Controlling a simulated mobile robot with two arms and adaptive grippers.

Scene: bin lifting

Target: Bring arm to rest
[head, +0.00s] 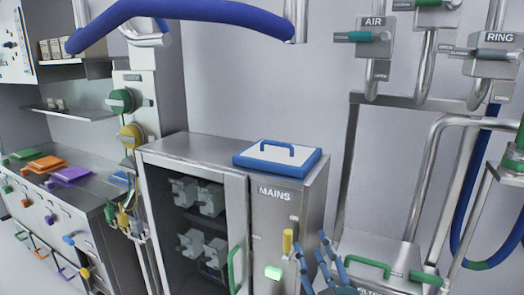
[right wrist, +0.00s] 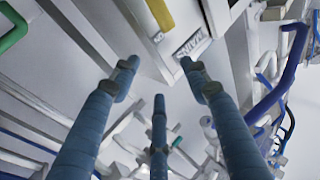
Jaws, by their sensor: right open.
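My right gripper (head: 320,257) shows at the lower edge of the head view, its blue fingers pointing up, in front of the right side of the MAINS cabinet (head: 284,215). In the right wrist view the gripper (right wrist: 158,75) has its three fingers spread apart with nothing between them. The MAINS label (right wrist: 191,42) shows beyond the fingertips there. The gripper appears empty; whether it is close to the cabinet front is hard to tell. The rest of the right arm is out of the head view. My left gripper is not in view.
A yellow handle (head: 288,241) and a lit green switch (head: 273,273) are on the cabinet front, left of the gripper. A green-handled lid (head: 385,277) and pipework stand to the right. A blue-rimmed white lid (head: 278,158) lies on the cabinet.

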